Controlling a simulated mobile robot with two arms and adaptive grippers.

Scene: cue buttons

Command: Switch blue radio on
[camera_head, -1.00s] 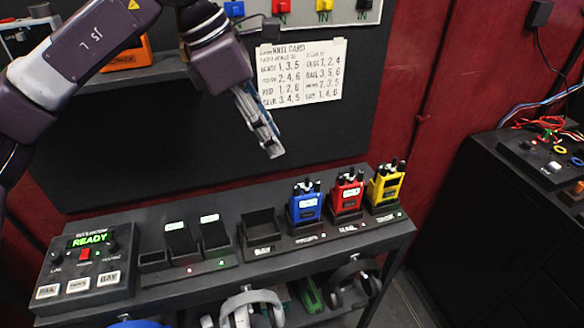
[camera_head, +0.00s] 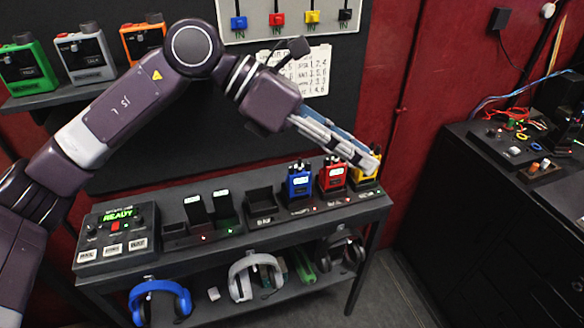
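The blue radio (camera_head: 299,182) stands upright in a charging cradle on the dark bench, left of a red radio (camera_head: 332,174). Its knobs and antenna point up. My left gripper (camera_head: 374,163) reaches in from the left, past the blue and red radios, with its fingertips in front of the top of the yellow radio (camera_head: 366,178). The fingers look close together, but blur and angle hide whether they are shut. I see nothing clearly held. My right gripper is not in view.
A console (camera_head: 116,230) reading READY sits at the bench's left end. An empty cradle (camera_head: 262,205) is left of the blue radio. Headphones (camera_head: 254,276) lie on the lower shelf. A black cabinet (camera_head: 470,215) stands at right. More radios (camera_head: 86,55) are on the upper shelf.

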